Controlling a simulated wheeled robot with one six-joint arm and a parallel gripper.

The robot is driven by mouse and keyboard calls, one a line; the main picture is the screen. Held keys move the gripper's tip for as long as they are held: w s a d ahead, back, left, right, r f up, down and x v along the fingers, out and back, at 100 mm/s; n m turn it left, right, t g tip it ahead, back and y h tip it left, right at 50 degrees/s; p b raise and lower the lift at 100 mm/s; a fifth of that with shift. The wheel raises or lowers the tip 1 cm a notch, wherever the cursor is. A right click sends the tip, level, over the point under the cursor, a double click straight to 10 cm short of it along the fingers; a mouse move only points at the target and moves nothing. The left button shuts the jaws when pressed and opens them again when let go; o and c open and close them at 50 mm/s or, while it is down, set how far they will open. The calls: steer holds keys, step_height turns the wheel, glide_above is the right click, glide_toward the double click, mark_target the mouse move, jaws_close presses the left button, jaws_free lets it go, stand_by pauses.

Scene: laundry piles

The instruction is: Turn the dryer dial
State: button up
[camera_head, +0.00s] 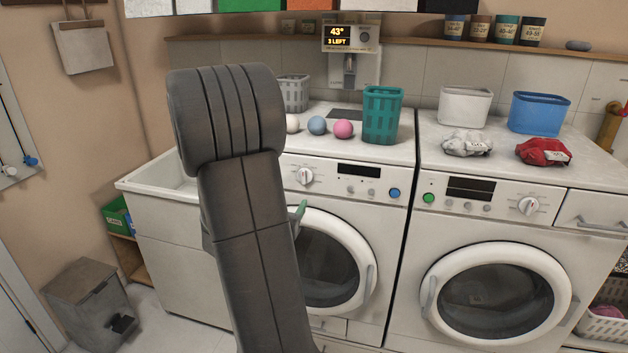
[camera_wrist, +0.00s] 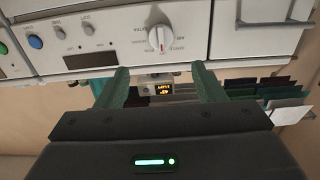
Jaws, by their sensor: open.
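The left machine (camera_head: 345,215) has a white round dial (camera_head: 305,176) on its panel, left of a dark display and a blue button. The right machine (camera_head: 490,225) has a similar dial (camera_head: 528,206) at its right end. No label shows which one is the dryer. My arm hides most of my gripper in the head view; one green finger (camera_head: 299,211) shows just below the left dial. The wrist view appears upside down. There my open, empty gripper (camera_wrist: 160,72) has its fingertips spread either side of the left machine's dial (camera_wrist: 160,38), apart from it in the picture.
A drawer handle (camera_wrist: 278,18) and a blue button (camera_wrist: 35,42) flank the dial in the wrist view. On top stand a teal basket (camera_head: 382,115), several balls, a white bin (camera_head: 465,106) and a blue bin (camera_head: 538,112). A round door (camera_head: 365,265) lies below the panel.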

mark_target(303, 180)
steer(key=p+x, duration=0.2)
steer(key=x, duration=1.1)
steer(key=shift+f+p, duration=0.1)
steer(key=shift+p, duration=0.3)
steer(key=c, duration=1)
